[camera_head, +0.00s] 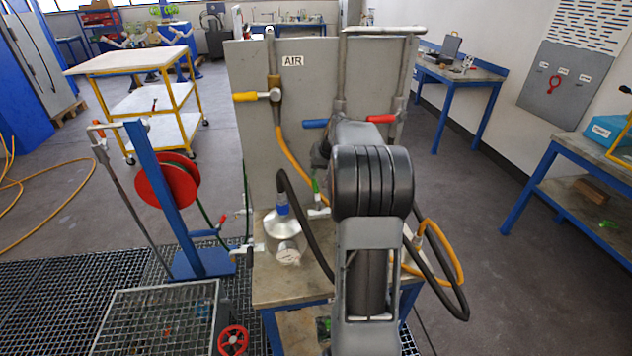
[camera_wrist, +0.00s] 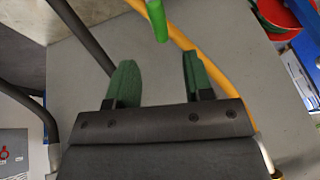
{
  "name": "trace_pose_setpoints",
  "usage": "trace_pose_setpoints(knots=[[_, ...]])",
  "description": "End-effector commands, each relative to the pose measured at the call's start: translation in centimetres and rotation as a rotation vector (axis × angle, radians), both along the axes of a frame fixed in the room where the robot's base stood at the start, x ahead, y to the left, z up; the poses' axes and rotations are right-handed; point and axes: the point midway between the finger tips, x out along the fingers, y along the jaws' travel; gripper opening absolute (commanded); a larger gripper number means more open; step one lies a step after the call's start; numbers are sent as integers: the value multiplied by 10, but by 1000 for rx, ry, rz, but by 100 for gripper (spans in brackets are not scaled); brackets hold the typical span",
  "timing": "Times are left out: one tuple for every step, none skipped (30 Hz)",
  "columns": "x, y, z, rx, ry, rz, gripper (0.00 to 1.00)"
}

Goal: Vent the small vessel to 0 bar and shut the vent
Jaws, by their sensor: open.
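The small vessel (camera_head: 278,226) is a silver, rounded body with a blue collar on top. It stands on the bench in front of the grey panel. A round gauge (camera_head: 288,253) is on its front; its reading is too small to make out. A valve with a green handle (camera_head: 316,187) sits just right of the vessel. A green handle also shows in the wrist view (camera_wrist: 157,18), just beyond the gap between my fingertips and apart from them. My gripper (camera_wrist: 159,62) is open and empty, with green finger pads. In the head view my arm mostly hides it.
The grey panel (camera_head: 251,120) carries a yellow handle (camera_head: 245,97), a blue handle (camera_head: 315,124) and a red handle (camera_head: 381,118). A black hose (camera_head: 308,222) and a yellow hose (camera_head: 300,164) run close to the vessel. A red hose reel (camera_head: 165,180) stands left.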

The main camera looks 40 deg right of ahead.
Motion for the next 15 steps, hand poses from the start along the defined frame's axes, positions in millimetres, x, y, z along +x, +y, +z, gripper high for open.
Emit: trace_pose_setpoints(knots=[[4, 0, -9, 3, 3, 0, 47], [7, 0, -14, 3, 4, 0, 47], [9, 0, -20, 3, 2, 0, 47], [12, 0, -25, 3, 3, 0, 47], [14, 0, -30, 3, 3, 0, 47], [17, 0, -35, 2, 3, 0, 47], [19, 1, -40, 2, 4, 0, 47], [20, 1, -43, 1, 3, 1, 47], [23, 1, -48, 1, 2, 0, 47], [24, 0, -51, 1, 3, 1, 47], [26, 0, -54, 1, 2, 0, 47], [27, 0, -57, 0, 1, 0, 47], [28, 0, -60, 0, 1, 0, 47], [29, 0, -62, 0, 1, 0, 47], [30, 0, -64, 0, 0, 0, 47]])
